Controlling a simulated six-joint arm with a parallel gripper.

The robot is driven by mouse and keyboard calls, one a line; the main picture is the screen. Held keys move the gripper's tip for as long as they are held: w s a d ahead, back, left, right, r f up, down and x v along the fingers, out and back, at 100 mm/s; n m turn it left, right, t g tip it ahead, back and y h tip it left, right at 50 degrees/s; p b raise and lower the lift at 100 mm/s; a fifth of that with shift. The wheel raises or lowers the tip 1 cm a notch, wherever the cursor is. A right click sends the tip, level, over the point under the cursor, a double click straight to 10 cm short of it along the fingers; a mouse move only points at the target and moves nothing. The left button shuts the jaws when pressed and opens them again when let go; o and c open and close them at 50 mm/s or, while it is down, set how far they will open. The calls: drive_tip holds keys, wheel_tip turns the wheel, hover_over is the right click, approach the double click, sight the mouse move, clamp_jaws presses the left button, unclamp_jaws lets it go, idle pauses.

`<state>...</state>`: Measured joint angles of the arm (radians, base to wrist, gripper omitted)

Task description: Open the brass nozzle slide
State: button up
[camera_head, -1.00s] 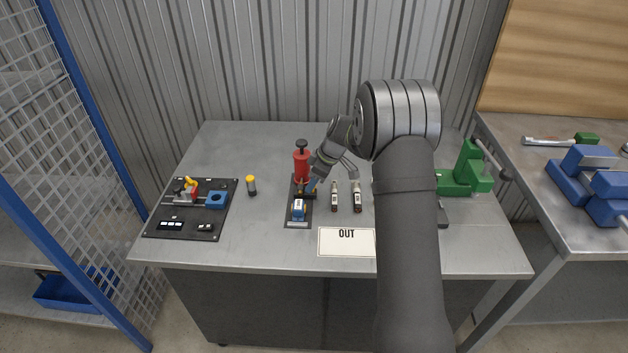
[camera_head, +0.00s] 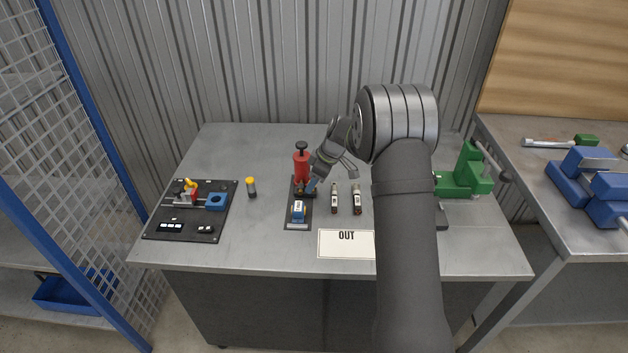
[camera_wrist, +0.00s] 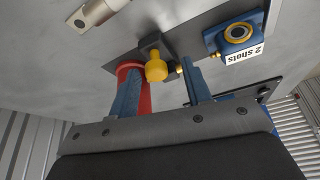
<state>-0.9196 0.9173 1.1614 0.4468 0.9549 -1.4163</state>
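A red pump (camera_head: 301,165) with a black knob stands at the back of a dark base plate (camera_head: 291,222). A blue block (camera_head: 298,211) with a white label sits at the plate's front; in the wrist view the block (camera_wrist: 236,32) has a round brass-ringed opening and its label reads "2 shots". The brass nozzle slide's yellow knob (camera_wrist: 156,70) projects from a black block beside the pump. My gripper (camera_wrist: 159,72) is open, its two blue fingers apart with the knob showing between them; contact is not visible. In the head view my gripper (camera_head: 312,185) is beside the pump's foot.
A black panel (camera_head: 160,222) with small fittings lies left, with a yellow-capped cylinder (camera_head: 251,187) beside it. Two small cylinders (camera_head: 334,198) (camera_head: 356,199) stand right of the plate. An "OUT" card (camera_head: 345,247) lies in front. A green vise (camera_head: 466,177) is at right.

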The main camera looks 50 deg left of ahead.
drive_tip(key=v, duration=1.7)
drive_tip(key=shift+r, duration=0.15)
drive_tip(key=shift+w+d, duration=0.1)
drive_tip(key=x, duration=1.7)
drive_tip(key=shift+a, duration=0.25)
clamp_jaws()
